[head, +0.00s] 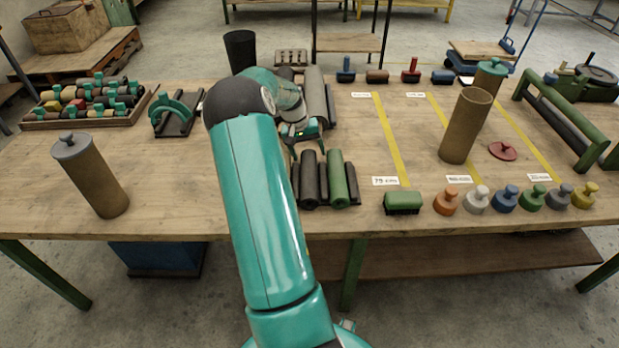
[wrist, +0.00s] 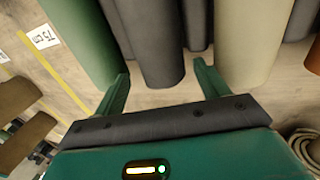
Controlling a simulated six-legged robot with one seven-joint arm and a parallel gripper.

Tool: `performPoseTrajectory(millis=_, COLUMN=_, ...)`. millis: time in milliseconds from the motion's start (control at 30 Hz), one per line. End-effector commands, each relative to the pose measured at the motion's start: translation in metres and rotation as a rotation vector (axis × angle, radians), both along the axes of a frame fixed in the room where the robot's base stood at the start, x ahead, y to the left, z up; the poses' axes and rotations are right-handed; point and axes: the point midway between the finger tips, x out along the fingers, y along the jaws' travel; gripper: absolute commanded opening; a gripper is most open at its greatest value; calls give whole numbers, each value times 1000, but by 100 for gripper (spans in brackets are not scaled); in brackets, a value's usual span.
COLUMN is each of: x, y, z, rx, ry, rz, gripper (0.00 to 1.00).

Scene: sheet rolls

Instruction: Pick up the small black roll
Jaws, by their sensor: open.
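Short dark rolls lie side by side on the table around a green roll (head: 338,178) in the head view. One dark roll (head: 309,180) lies just left of the green one. I cannot tell for sure which is the small black roll. My gripper (wrist: 160,71) is open in the wrist view. A dark grey roll (wrist: 148,45) shows beyond and between its fingertips, with no clear sign of contact. The green roll (wrist: 80,40) is left of the fingers there. In the head view my arm partly hides the gripper.
A beige roll (wrist: 252,40) lies right of the fingers in the wrist view. Longer grey rolls (head: 317,95) lie behind in the head view. A green brush (head: 402,201) and several knobbed weights (head: 475,200) stand to the right. The table's front left is mostly clear besides a brown tube (head: 92,178).

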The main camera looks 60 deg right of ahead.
Motion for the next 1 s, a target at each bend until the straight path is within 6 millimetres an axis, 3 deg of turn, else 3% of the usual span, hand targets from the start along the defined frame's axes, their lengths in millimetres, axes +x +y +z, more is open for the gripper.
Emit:
performPoseTrajectory(millis=100, x=-1, y=2, z=-13, rx=7, ry=0, rz=1, gripper=78)
performPoseTrajectory(millis=267, x=0, y=2, z=-14, rx=7, ry=0, rz=2, gripper=78)
performPoseTrajectory(millis=600, x=0, y=2, z=-13, rx=6, ry=0, rz=2, gripper=13)
performPoseTrajectory(millis=1000, x=0, y=0, z=-5, rx=3, ry=-2, rz=2, gripper=13)
